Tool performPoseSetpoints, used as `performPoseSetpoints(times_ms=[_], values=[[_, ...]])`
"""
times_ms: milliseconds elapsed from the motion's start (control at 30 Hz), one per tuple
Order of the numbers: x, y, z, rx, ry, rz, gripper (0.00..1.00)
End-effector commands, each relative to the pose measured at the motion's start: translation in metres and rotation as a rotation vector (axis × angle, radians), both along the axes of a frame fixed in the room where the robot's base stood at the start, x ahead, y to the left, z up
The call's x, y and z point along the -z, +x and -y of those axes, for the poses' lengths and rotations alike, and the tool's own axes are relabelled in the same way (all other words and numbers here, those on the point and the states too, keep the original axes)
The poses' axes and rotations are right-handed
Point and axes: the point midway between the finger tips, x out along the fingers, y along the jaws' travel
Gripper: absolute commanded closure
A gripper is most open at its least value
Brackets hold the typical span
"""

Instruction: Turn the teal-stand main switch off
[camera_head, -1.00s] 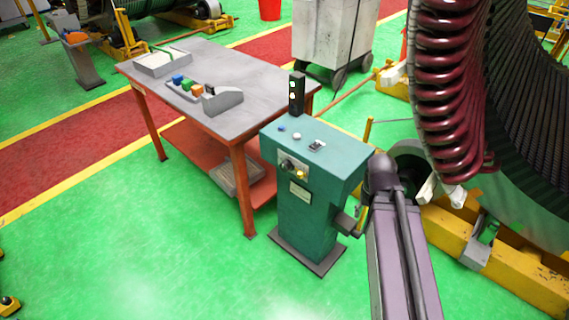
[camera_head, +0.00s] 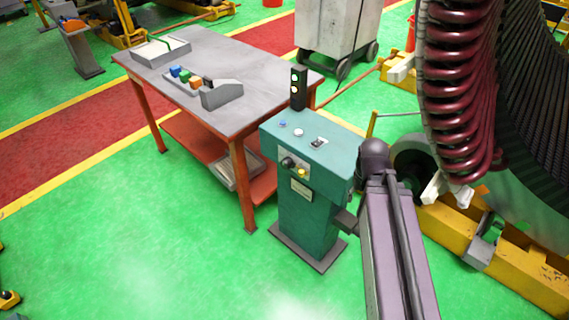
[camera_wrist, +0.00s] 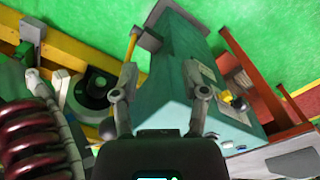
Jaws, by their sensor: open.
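The teal stand (camera_head: 308,215) stands in the middle of the head view, beside the table. Its top carries a blue button (camera_head: 283,123), a white button (camera_head: 298,132) and a small dark switch (camera_head: 318,143). Its front panel has a black knob (camera_head: 288,162) and a yellow button (camera_head: 302,174). In the wrist view the stand (camera_wrist: 175,75) shows tilted beyond my gripper (camera_wrist: 165,84), with the black knob (camera_wrist: 238,102) right of the fingers. My gripper is open, with nothing between its fingers. In the head view my arm is at the stand's right, and the gripper cannot be made out.
A signal light (camera_head: 298,88) rises at the stand's back. The table (camera_head: 215,60) is close on its left. The stator with red coils (camera_head: 460,90) and a yellow frame (camera_head: 455,228) lie to the right. Green floor in front is clear.

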Motion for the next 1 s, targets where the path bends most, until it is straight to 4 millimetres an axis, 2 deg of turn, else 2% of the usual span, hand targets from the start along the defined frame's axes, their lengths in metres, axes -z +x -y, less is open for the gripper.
performPoseSetpoints(times_ms=[167,300,567,767,1000], values=[[0.000,0.000,0.000,0.000,0.000,0.000,0.43],[0.002,0.001,0.000,0.002,-0.004,0.001,0.01],[0.023,0.012,-0.010,0.034,-0.080,0.016,0.00],[0.054,0.032,-0.019,0.106,-0.216,0.063,0.00],[0.089,0.064,-0.039,0.213,-0.403,0.192,0.00]])
